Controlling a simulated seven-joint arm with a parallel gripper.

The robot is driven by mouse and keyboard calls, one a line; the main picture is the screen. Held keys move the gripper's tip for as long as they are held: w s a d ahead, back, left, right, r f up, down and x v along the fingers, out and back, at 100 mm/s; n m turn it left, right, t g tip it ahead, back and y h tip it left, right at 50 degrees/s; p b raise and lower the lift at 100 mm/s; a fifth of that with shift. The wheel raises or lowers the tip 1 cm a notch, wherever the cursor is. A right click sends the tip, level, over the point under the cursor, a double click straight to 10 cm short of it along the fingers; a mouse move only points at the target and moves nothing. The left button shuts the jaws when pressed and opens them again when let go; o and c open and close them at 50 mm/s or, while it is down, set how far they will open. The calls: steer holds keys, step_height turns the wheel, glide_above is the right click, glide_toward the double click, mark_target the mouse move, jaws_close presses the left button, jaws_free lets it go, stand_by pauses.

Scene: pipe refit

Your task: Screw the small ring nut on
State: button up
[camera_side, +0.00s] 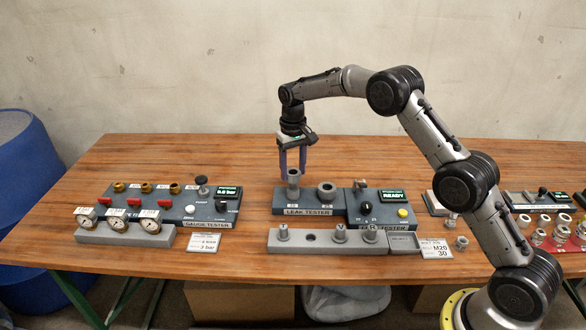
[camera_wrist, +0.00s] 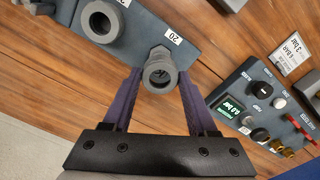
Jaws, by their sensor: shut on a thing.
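The small grey ring nut (camera_wrist: 158,77) is between my gripper's fingertips (camera_wrist: 159,80) in the wrist view, with its open bore facing the camera. In the side view the ring nut (camera_side: 294,174) is at the top of a grey upright fitting (camera_side: 293,190) on the left port of the leak tester (camera_side: 308,211). My gripper (camera_side: 293,170) points straight down there and is shut on the nut. The label 20 shows beside this port in the wrist view. The thread under the nut is hidden, so I cannot tell how far it is engaged.
A wider grey port (camera_side: 326,192) stands just right of it. A grey rack (camera_side: 312,240) with several fittings and an empty hole lies in front. The gauge tester (camera_side: 170,205) is left, and a READY display (camera_side: 393,195) is right. Loose fittings (camera_side: 560,232) stand far right.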

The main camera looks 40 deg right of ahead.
mark_target(293, 187)
steer(key=shift+f, duration=2.45)
stand_by(3.1)
steer(key=m, duration=0.4)
steer(key=shift+m, duration=1)
steer(key=m, duration=0.3)
steer(key=shift+m, duration=1.5)
